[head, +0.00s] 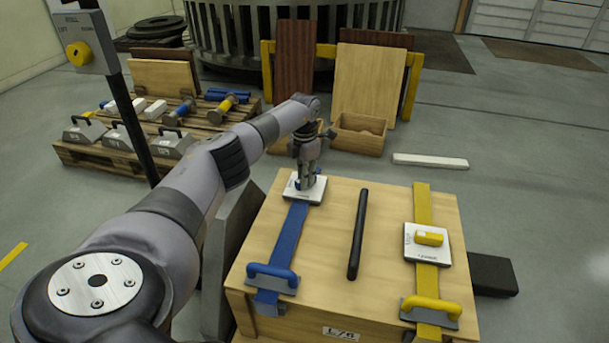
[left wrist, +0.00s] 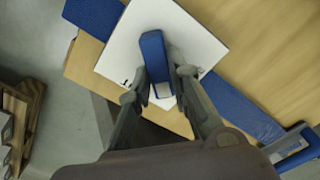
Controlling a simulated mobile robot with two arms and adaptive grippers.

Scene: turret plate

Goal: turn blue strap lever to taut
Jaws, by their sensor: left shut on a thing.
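The blue strap (head: 287,243) runs over the left side of a wooden crate (head: 320,215). A white plate (head: 314,194) sits on the strap at the crate's far left corner. In the left wrist view the blue lever (left wrist: 155,58) stands on the white plate (left wrist: 195,35). My left gripper (head: 305,182) points down at the plate. Its fingers (left wrist: 161,84) are shut on the lever, one on each side. In the head view the gripper mostly hides the lever. The plate's lettering is too small to read. My right gripper is not in view.
A yellow strap (head: 423,207) with a yellow lever (head: 429,239) crosses the crate's right side. A black bar (head: 357,234) lies between the straps. Blue (head: 272,277) and yellow (head: 431,307) handles sit at the near edge. A loaded pallet (head: 120,160) stands behind left.

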